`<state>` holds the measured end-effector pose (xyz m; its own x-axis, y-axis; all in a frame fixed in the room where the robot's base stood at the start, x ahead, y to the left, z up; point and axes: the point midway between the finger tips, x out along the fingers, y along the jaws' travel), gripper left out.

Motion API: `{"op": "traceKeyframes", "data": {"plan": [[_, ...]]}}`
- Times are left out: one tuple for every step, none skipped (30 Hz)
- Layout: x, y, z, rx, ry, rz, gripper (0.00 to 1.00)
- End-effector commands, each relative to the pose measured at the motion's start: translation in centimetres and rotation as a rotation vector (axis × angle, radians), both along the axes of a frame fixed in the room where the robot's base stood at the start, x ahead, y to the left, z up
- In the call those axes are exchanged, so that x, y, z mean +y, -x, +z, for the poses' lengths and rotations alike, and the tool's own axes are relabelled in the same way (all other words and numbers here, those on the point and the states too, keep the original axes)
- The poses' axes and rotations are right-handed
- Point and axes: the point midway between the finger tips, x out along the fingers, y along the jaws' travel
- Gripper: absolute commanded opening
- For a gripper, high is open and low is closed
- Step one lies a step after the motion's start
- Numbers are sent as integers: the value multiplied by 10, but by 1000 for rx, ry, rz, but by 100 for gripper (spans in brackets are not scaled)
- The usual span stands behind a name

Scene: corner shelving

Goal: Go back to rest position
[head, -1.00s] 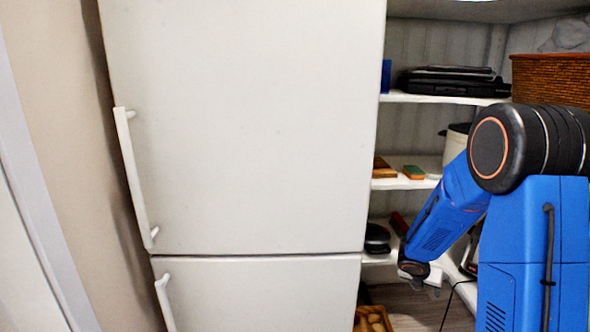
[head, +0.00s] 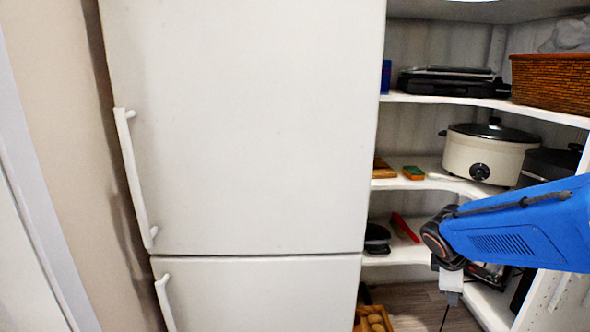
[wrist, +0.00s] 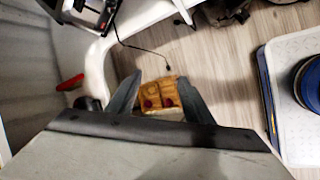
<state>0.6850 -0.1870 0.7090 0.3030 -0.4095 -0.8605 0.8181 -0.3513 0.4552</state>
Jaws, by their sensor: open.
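My gripper (head: 449,292) hangs pointing down in front of the lower corner shelf, at the lower right of the head view. My blue arm reaches in to it from the right edge. In the wrist view my gripper (wrist: 153,92) shows two dark fingers spread apart with nothing held between them. Below and beyond the fingers, a basket with brown items (wrist: 158,96) stands on the floor. The same basket (head: 372,318) shows at the bottom of the head view.
A white fridge (head: 240,130) fills the middle left. Shelves hold a cream slow cooker (head: 488,155), a wicker basket (head: 552,82), a black device (head: 450,82) and a red item (head: 404,228). A black cord (wrist: 140,48) and a white tray (wrist: 300,120) show in the wrist view.

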Motion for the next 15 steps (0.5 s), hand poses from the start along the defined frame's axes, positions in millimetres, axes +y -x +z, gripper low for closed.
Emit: {"op": "traceKeyframes", "data": {"plan": [[4, 11, 7, -30, -31, -48, 47], [7, 17, 10, -45, -52, -81, 47], [11, 25, 14, -65, -79, -122, 47], [14, 31, 16, -80, -100, -152, 47], [17, 37, 19, -95, -122, -184, 47], [21, 46, 22, -113, -150, -225, 47], [24, 52, 24, -126, -172, -255, 47], [27, 58, 26, -139, -193, -284, 47], [31, 66, 29, -157, -224, -324, 47], [34, 72, 31, -169, -246, -355, 47], [38, 78, 33, -182, -269, -382, 47], [43, 86, 35, -196, -301, -421, 47], [46, 92, 36, -207, -324, -451, 47], [49, 98, 38, -217, -346, -480, 47], [54, 106, 39, -231, -379, -518, 47]]}}
